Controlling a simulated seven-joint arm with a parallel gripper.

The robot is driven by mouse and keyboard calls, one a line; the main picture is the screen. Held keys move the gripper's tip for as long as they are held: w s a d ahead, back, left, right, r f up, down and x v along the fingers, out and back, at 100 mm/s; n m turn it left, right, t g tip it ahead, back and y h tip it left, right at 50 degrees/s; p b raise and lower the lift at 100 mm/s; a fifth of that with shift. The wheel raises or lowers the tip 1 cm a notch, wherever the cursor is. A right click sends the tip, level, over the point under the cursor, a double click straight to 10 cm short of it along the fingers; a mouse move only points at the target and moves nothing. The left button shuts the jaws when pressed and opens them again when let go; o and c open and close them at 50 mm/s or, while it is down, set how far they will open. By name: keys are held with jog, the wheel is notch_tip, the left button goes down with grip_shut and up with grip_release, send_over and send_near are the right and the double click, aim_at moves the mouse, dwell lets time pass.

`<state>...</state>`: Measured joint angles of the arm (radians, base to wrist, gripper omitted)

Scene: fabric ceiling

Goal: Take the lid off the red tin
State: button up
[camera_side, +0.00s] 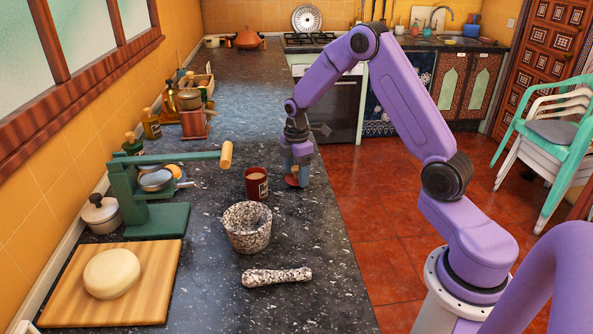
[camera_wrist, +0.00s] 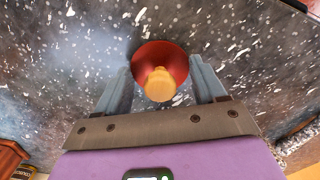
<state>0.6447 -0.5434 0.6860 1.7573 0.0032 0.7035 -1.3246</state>
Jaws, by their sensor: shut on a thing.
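The red tin (camera_side: 257,184) stands upright on the dark speckled counter in the side view, its top open and a pale inside showing. Its lid (camera_side: 292,181) is apart from it, to its right, low at the counter. My gripper (camera_side: 298,172) points down and is shut on the lid. In the wrist view the red round lid (camera_wrist: 145,54) with its yellowish knob (camera_wrist: 160,85) sits between the two fingers of my gripper (camera_wrist: 161,78). I cannot tell whether the lid touches the counter. The tin is not clearly seen in the wrist view.
A speckled stone mortar (camera_side: 247,228) stands in front of the tin, with its pestle (camera_side: 276,277) lying nearer. A green press (camera_side: 150,195) with a long handle stands left, behind a wooden board (camera_side: 150,255) bearing a pale round. The counter's right edge is close to my gripper.

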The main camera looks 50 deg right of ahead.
jog(key=shift+f, duration=0.4)
jog(key=o, duration=1.1)
jog(key=shift+r, duration=3.55)
jog(key=shift+a, duration=0.1)
jog(key=s+a+r, duration=0.3)
jog(key=s+a, duration=0.4)
jog(key=a, duration=0.1)
jog(key=s+a+r, duration=0.3)
jog(key=s+a, duration=0.4)
jog(key=a, duration=0.1)
jog(key=s+a+m, duration=0.1)
jog(key=s, duration=1.9)
jog(key=shift+r, duration=0.3)
